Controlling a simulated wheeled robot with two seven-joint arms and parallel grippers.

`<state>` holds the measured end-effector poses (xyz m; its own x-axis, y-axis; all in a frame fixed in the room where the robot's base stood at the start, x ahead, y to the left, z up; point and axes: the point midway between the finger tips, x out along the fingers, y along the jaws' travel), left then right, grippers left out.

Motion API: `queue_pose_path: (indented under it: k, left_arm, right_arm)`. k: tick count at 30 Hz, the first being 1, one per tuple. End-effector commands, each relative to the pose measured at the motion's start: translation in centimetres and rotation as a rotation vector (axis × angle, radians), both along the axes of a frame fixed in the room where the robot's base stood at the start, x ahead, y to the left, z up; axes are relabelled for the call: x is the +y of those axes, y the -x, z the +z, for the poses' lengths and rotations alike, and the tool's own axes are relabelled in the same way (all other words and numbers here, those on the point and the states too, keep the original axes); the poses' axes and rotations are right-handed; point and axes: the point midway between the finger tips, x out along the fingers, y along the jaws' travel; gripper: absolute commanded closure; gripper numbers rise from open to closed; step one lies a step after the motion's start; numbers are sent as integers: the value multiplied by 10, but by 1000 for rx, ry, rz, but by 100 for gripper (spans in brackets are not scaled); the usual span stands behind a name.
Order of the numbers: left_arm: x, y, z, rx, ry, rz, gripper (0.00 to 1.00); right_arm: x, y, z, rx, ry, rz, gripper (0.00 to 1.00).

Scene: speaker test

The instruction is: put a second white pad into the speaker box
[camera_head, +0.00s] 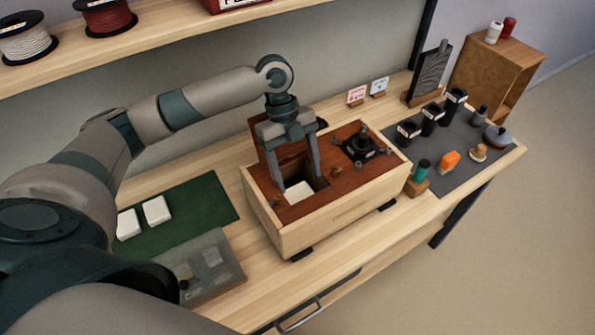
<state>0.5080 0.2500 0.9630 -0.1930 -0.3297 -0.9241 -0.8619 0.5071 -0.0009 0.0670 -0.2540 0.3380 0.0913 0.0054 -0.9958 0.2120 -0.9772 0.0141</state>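The speaker box (335,206) is a pale wooden box with a red-brown top, standing on the bench in the middle. Its top has a dark square opening towards the left. A white pad (298,191) shows in this opening, at its near side. My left gripper (300,183) points down at the opening, with its fingers spread apart to either side of the pad. A gap seems to show beside the right finger; contact with the pad is not clear. Two more white pads (156,210) lie on the green mat (205,201) at left. My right gripper is not in view.
A black round part (361,147) sits on the box top at right, with small knobs around. A brown panel stands behind the opening. A grey tray (215,262) lies at front left.

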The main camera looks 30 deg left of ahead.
Motion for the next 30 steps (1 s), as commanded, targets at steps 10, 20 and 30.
queue_pose_path:
  k: [10, 20, 30]
  left_arm:
    - [7, -6, 18, -6, 0, 1, 21]
    - [21, -14, 58, -4, 1, 2, 21]
    - [25, -15, 70, 0, 0, 1, 21]
  right_arm:
    - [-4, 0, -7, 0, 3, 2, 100]
    - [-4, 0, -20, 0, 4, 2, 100]
    - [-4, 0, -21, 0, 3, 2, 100]
